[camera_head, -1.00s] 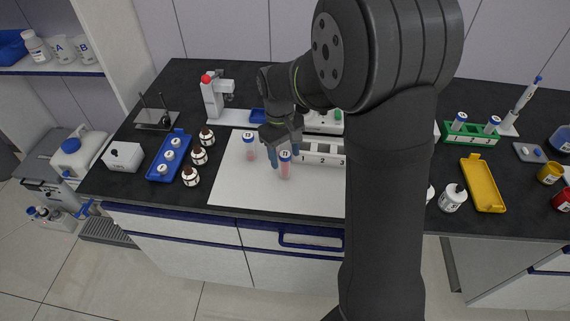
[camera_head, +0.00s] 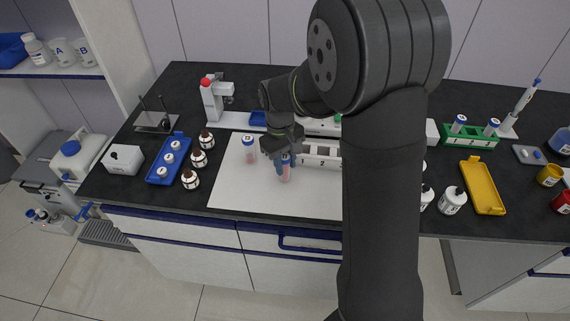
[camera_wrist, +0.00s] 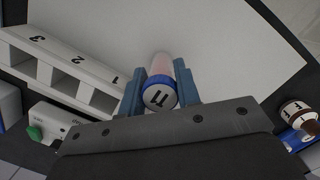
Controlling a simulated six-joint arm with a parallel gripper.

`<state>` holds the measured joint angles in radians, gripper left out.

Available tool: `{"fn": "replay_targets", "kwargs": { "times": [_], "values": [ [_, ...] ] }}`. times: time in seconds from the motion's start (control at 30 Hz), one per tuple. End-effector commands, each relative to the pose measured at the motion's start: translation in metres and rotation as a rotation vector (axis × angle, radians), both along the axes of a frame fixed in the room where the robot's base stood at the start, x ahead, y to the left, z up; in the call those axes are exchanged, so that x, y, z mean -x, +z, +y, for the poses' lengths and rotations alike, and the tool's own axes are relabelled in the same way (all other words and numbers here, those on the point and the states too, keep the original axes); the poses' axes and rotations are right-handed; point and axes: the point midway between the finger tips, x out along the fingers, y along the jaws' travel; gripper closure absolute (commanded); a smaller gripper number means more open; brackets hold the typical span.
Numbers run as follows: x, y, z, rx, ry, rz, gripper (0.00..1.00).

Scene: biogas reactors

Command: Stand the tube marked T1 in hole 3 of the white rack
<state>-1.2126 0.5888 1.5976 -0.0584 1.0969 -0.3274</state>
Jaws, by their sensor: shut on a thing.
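The tube marked T1 (camera_wrist: 161,92) has a blue-rimmed cap and a pinkish body. It stands between the blue fingers of my gripper (camera_wrist: 159,94) in the wrist view, and the gripper is shut on it. In the head view the tube (camera_head: 286,173) shows below the fingers, over the white mat. The white rack (camera_wrist: 70,66) lies beside the gripper, with holes numbered 1, 2 and 3; hole 1 is nearest the gripper and hole 3 farthest. In the head view the rack (camera_head: 322,161) is right of the tube, partly hidden by my arm.
Another tube (camera_head: 249,150) stands on the white mat (camera_head: 235,190), left of the gripper. Brown bottles (camera_head: 199,158) and a blue tray (camera_head: 155,174) are further left. A device with a green button (camera_wrist: 36,132) is behind the rack. The mat's front is clear.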

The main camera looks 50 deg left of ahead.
Motion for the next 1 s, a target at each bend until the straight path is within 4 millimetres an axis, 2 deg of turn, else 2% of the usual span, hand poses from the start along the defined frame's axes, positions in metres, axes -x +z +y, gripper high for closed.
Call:
{"fn": "replay_targets", "kwargs": {
  "times": [0.17, 0.33, 0.7, 1.0],
  "values": [
    [0.000, 0.014, 0.001, -0.003, 0.000, -0.001, 0.96],
    [-0.001, 0.044, 0.001, -0.005, 0.000, -0.002, 0.96],
    [-0.049, 0.090, -0.068, -0.004, -0.005, -0.002, 0.96],
    [-0.075, 0.108, -0.097, -0.001, -0.005, -0.001, 0.96]
  ]
}}
